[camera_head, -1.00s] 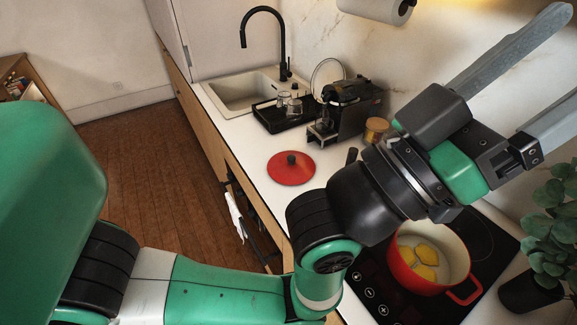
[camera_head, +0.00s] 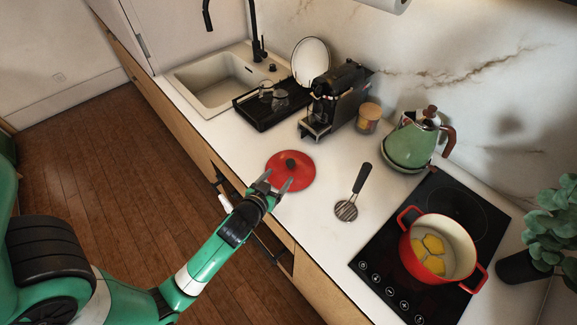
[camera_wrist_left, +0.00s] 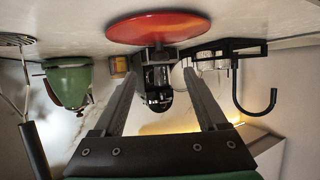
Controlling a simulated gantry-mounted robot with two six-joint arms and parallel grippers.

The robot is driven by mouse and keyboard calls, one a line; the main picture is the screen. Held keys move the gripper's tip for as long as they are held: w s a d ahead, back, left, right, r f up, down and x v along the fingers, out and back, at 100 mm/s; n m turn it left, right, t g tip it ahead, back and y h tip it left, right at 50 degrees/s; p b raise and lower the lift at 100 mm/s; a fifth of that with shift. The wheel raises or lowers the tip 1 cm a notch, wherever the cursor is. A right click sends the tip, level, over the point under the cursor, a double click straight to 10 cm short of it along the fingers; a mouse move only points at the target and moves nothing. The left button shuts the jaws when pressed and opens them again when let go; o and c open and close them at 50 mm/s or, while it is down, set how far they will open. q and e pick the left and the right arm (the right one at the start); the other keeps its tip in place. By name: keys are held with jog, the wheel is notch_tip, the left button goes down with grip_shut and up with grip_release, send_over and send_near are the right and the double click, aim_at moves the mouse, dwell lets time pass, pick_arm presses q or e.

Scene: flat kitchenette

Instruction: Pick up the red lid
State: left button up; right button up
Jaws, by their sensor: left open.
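I cannot tell whether a fingertip touches the lid. My right gripper is not in view.
A red pot (camera_head: 410,258) with yellow pieces stands on the black stove. A green kettle (camera_head: 411,143), a jar (camera_head: 367,118), a coffee machine (camera_head: 330,104) and a drying rack (camera_head: 262,117) stand behind. The counter around the lid is clear.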

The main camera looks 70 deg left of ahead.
aim_at(289, 164)
pick_arm(q)
jog(key=x, duration=0.5)
jog(key=shift+w+a+b, duration=0.1)
jog(key=shift+w+b, duration=0.05)
jog(key=shift+b, duration=0.25)
jog(key=b+x, duration=0.1)
jog(key=x, duration=0.4)
jog(key=shift+r, duration=0.1)
grip_shut()
